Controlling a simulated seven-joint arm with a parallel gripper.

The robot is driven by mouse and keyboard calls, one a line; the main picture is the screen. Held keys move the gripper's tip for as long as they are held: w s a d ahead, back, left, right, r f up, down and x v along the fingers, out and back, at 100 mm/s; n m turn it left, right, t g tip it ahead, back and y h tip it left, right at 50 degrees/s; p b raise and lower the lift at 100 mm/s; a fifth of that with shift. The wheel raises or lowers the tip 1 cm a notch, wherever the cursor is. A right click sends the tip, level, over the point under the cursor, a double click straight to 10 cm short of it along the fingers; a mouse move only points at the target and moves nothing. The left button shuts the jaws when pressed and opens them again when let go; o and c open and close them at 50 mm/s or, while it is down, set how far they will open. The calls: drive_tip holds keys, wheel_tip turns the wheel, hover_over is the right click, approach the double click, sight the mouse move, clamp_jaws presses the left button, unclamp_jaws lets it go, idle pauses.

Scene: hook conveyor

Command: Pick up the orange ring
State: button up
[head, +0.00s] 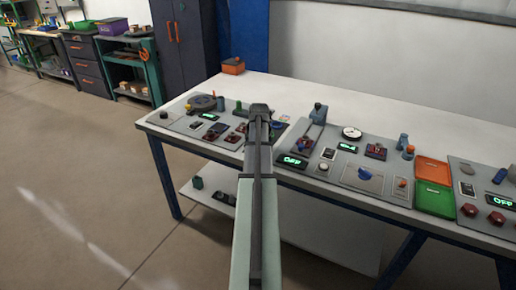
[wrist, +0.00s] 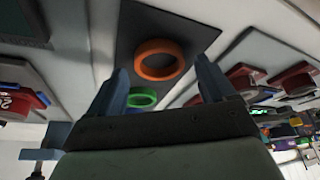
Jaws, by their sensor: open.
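The orange ring (wrist: 159,60) lies on a dark flat pad (wrist: 200,32) in the wrist view, just beyond my fingertips. My gripper (wrist: 162,80) is open, with its two fingers apart and nothing held between them. In the head view my gripper (head: 259,110) is over the table's control panels. I cannot make out the orange ring in the head view; my arm covers part of that area. A green ring (wrist: 142,97) shows in the wrist view near the left finger.
Grey panels with switches and dials line the white table (head: 375,94). An orange tray (head: 432,171) and a green tray (head: 435,199) sit at the right. A small orange box (head: 233,67) stands at the far corner. The table's back strip is clear.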

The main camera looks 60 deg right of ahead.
drive_tip(key=shift+d+f, duration=0.1)
drive_tip(key=shift+f, duration=0.2)
drive_tip(key=shift+c, duration=0.4)
drive_tip(key=c, duration=1)
